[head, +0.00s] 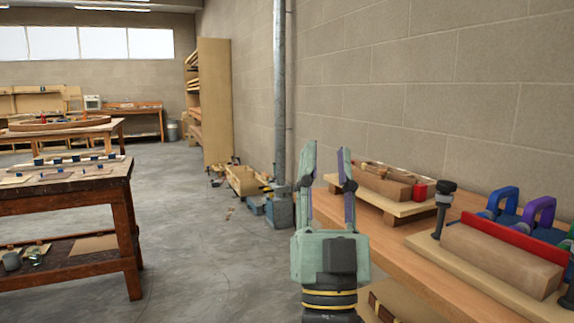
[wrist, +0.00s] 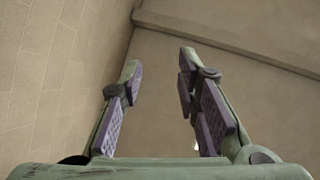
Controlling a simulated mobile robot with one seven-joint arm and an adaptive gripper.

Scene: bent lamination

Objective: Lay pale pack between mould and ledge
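My gripper (head: 326,152) is raised and empty in the middle of the head view, fingers apart and pointing up. In the wrist view the two fingers (wrist: 160,64) also stand apart, with nothing between them. To its right, on the bench, a pale wooden block (head: 500,258) that looks like the mould lies on a flat board (head: 448,254). A long red strip (head: 510,242) runs along the block's back side; I cannot tell whether it is the ledge. Farther back, another board (head: 392,207) carries brown wooden pieces (head: 383,183). I cannot pick out a pale pack with certainty.
The bench (head: 400,238) runs along the block wall at right. Blue and purple clamps (head: 543,212) stand behind the red strip; a dark upright clamp (head: 443,205) stands at the board's left end. A dark worktable (head: 70,182) is at left. Clear floor (head: 205,235) lies between.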

